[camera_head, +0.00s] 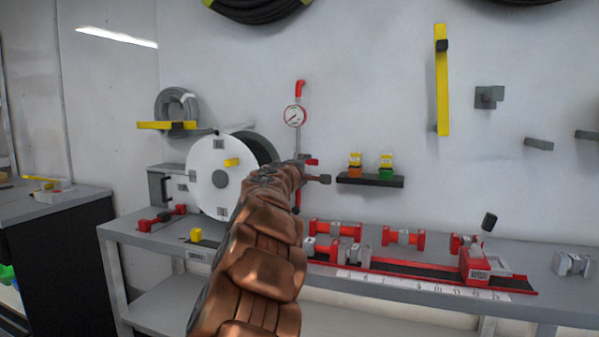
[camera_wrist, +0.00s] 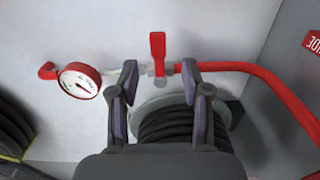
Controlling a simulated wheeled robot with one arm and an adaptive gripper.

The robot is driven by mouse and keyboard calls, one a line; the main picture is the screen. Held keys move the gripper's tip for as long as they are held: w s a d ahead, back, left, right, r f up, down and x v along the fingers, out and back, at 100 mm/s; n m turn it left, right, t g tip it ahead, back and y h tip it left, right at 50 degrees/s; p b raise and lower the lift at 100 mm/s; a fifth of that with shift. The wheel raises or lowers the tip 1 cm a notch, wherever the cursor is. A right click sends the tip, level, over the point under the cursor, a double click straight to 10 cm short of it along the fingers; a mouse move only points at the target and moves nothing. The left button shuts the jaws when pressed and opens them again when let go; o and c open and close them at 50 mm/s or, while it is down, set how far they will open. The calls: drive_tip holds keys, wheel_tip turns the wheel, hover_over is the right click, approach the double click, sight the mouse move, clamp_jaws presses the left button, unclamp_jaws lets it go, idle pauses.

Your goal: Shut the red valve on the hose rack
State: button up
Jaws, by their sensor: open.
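The red valve handle (camera_wrist: 157,48) shows in the wrist view, on a grey valve body in the pipe line. It stands crosswise to the pipe. In the head view the handle (camera_head: 312,162) sticks out to the right of the vertical pipe, partly hidden by my arm. My gripper (camera_wrist: 160,76) is open and empty. Its two fingertips lie either side of the valve in the wrist picture, with the handle beyond them; I cannot tell the exact distance. The gripper (camera_head: 317,170) also shows in the head view. A red-rimmed gauge (camera_wrist: 79,80) sits on the same pipe.
A hose reel with a white disc (camera_head: 208,165) stands left of the valve. Below, a grey bench (camera_head: 140,232) carries red and grey fittings. In the wrist view a red hose (camera_wrist: 285,92) runs right.

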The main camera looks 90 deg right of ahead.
drive_tip(key=shift+v, duration=2.55)
